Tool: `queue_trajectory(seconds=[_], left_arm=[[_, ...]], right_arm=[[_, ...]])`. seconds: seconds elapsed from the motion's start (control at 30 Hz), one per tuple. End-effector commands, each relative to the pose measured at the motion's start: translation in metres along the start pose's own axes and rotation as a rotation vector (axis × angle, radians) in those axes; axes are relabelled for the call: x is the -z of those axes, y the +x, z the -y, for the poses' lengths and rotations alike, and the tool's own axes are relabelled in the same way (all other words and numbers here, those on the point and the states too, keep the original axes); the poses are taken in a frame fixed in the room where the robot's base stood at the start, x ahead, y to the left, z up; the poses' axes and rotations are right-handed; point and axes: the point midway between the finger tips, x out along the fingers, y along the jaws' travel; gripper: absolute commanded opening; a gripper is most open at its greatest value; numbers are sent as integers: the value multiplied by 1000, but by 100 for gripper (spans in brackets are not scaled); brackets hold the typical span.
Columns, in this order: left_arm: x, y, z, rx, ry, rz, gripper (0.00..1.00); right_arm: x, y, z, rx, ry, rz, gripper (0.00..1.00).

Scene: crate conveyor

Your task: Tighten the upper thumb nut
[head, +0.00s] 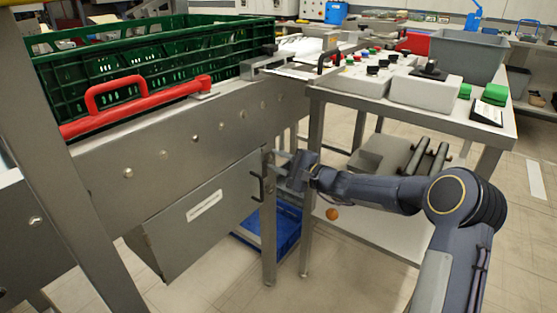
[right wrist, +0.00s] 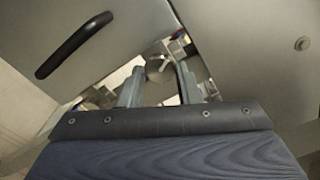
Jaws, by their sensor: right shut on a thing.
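My right gripper (head: 281,163) is at the right end of the conveyor frame, beside the black handle (head: 257,184) of the grey panel (head: 195,220). In the right wrist view its two fingers (right wrist: 159,74) stand on either side of a small grey rounded part, which looks like the upper thumb nut (right wrist: 158,66). The gripper is shut on it. The nut is hidden in the head view by the gripper and the frame post. The black handle also shows in the right wrist view (right wrist: 75,45). My left gripper is in neither view.
A green crate (head: 150,62) sits on the conveyor behind a red handled bar (head: 135,108). To the right stands a metal table (head: 410,110) with a grey bin (head: 468,54). A blue container (head: 287,222) is on the floor below. An orange ball (head: 332,214) shows under my right forearm.

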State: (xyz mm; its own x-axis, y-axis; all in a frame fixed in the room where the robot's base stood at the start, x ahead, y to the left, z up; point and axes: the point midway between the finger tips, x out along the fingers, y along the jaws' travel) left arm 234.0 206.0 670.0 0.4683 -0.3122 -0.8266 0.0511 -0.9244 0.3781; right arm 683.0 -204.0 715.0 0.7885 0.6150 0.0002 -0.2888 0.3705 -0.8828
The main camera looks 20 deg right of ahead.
Motion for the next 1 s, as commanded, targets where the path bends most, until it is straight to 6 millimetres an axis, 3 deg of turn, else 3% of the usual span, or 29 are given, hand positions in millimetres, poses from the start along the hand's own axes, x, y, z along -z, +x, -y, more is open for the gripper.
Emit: queue_trajectory(seconds=[0.5,1.0], left_arm=[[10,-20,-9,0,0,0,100],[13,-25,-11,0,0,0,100]], right_arm=[[0,0,0,-2,398,-1,8],[0,0,-2,-2,510,0,8]])
